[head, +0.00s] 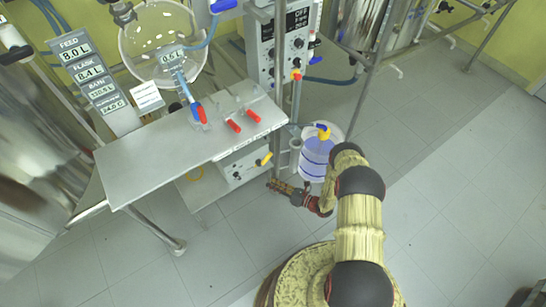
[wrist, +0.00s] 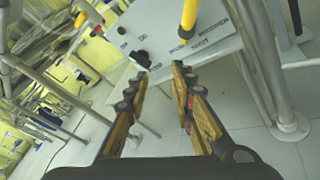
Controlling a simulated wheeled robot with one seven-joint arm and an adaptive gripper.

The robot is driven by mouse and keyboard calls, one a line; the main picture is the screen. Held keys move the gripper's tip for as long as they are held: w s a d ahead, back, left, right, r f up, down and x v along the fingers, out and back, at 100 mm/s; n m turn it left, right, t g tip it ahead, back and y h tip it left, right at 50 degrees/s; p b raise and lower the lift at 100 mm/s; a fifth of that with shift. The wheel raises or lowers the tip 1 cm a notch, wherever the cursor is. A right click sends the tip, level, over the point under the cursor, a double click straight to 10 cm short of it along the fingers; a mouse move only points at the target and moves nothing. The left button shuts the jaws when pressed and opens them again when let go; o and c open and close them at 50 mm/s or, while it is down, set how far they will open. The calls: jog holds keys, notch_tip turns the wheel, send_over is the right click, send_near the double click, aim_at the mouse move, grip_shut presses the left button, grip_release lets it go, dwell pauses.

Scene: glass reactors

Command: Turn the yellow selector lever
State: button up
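The yellow selector lever (head: 264,159) sticks out from a white control box (head: 236,170) under the steel table. In the wrist view, the lever (wrist: 189,14) rises from the labelled panel (wrist: 205,45) at the top of the picture, beyond my fingertips. My gripper (head: 275,184) is just below and to the right of the lever in the head view. In the wrist view, my gripper (wrist: 160,72) has its two fingers apart with nothing between them. The fingers do not appear to touch the lever.
The steel table (head: 150,168) with red-handled valves (head: 234,126) overhangs the box. A clear container with blue bands (head: 316,160) stands right of my gripper, close to my arm. A table leg (head: 160,232) stands at left. The floor at right is open.

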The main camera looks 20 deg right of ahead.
jog(key=w+d+r+m+t+h, duration=0.2)
jog(key=w+d+r+m+t, duration=0.15)
jog(key=w+d, duration=0.25)
jog(key=b+x, duration=0.2)
jog(key=x, duration=0.5)
jog(key=shift+w+a, duration=0.15)
jog(key=shift+w, duration=0.25)
jog(key=shift+c, duration=1.2)
jog(key=c, duration=0.4)
grip_shut()
